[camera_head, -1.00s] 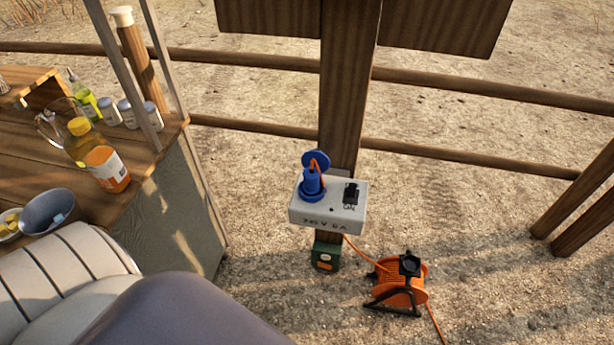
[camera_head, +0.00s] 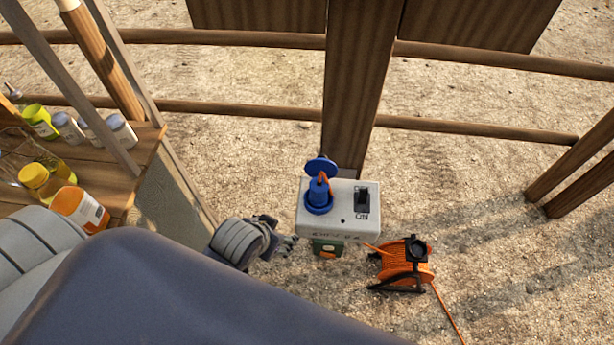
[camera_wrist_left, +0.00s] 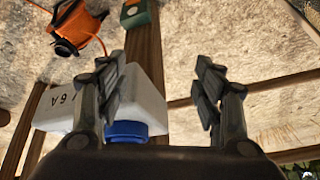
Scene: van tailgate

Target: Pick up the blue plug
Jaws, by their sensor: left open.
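The blue plug (camera_head: 319,190) stands upright in the blue round socket on top of the white power box (camera_head: 352,222), with its blue lid raised behind it and an orange cord at it. The box is fixed to a wooden post. My left gripper (camera_head: 285,243) is just left of the box, lower than the plug, and apart from the plug. In the left wrist view, my left gripper's fingers (camera_wrist_left: 158,92) are spread with nothing between them. The white box (camera_wrist_left: 148,100) shows there behind the left finger, with a blue round part (camera_wrist_left: 127,131) at its lower side. My right gripper is not in view.
A black switch (camera_head: 362,198) sits on the box right of the plug. An orange cable reel (camera_head: 405,262) stands on the ground at right. A wooden counter (camera_head: 120,180) with bottles and jars is at left. Rails run behind the post (camera_head: 352,80).

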